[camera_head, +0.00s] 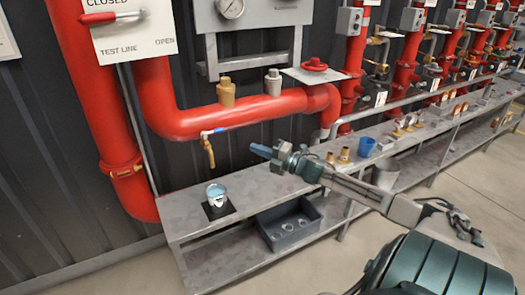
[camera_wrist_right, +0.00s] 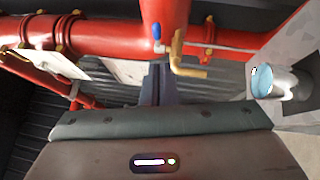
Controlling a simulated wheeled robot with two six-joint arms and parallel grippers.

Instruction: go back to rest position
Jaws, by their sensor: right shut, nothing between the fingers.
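My right gripper (camera_head: 262,151) reaches in from the right in the head view, above the grey metal bench (camera_head: 270,184). It is shut and holds nothing. In the right wrist view its dark fingers (camera_wrist_right: 157,84) lie together, below a red pipe. My left gripper is in neither view.
Red pipes (camera_head: 240,116) run along the dark wall. A brass valve (camera_head: 209,150) with a blue handle hangs down left of the gripper. Clear floor lies in front.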

